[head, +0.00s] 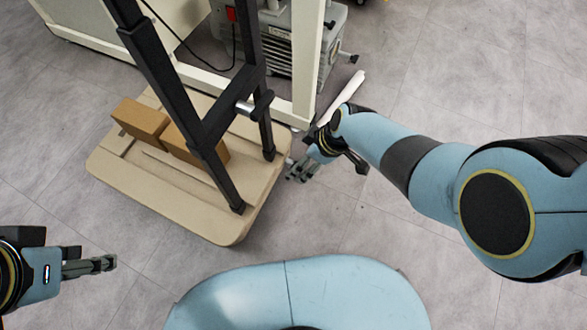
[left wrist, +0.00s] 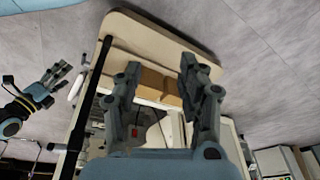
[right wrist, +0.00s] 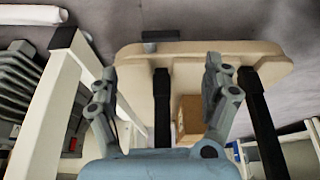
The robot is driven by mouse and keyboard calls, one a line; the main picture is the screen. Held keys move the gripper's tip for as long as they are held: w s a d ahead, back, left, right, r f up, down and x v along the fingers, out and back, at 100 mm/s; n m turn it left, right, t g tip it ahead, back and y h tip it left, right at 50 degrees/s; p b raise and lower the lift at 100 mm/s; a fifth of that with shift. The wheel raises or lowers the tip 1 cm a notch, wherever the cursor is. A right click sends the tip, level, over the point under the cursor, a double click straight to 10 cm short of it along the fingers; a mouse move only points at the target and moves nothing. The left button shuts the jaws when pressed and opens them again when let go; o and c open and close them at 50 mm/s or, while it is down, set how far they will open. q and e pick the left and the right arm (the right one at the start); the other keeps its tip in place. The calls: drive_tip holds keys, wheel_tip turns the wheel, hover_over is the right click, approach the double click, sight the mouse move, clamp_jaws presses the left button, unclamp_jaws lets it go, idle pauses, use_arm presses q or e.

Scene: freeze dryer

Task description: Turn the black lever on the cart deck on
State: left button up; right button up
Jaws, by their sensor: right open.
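The cart deck (head: 215,215) is a beige platform on the floor, and it shows in the left wrist view (left wrist: 150,30) and the right wrist view (right wrist: 205,50). A dark lever-like piece (right wrist: 160,36) sits at the deck's edge in the right wrist view, beyond my fingertips. In the head view that spot is mostly hidden by my right gripper (head: 300,170), which is beside the deck's right edge. The right gripper (right wrist: 160,78) is open and empty. My left gripper (head: 102,264) is off the deck's near-left side, open and empty in the left wrist view (left wrist: 160,80).
Black handle posts (head: 175,95) rise from the deck. Brown boxes (head: 140,120) lie on it. A white frame (head: 303,65) and a grey pump (head: 290,45) stand behind, near my right arm.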

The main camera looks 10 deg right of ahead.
use_arm(q)
wheel_tip(320, 180, down, 6)
drive_tip(key=w+d+t+b, duration=0.1)
drive_tip(key=w+t+b, duration=0.2)
drive_tip(key=t+b, duration=0.3)
drive_tip(key=shift+f+t+h+b, duration=0.3)
drive_tip(key=shift+t+b, duration=0.1)
drive_tip(key=shift+t, duration=0.4)
use_arm(e)
drive_tip(key=x, duration=0.9)
drive_tip(key=shift+s+f, duration=0.15)
drive_tip(key=shift+f, duration=0.05)
use_arm(q)
drive_tip(key=shift+d+r, duration=0.1)
use_arm(e)
drive_tip(key=shift+c, duration=0.2)
drive_tip(key=c, duration=1.1)
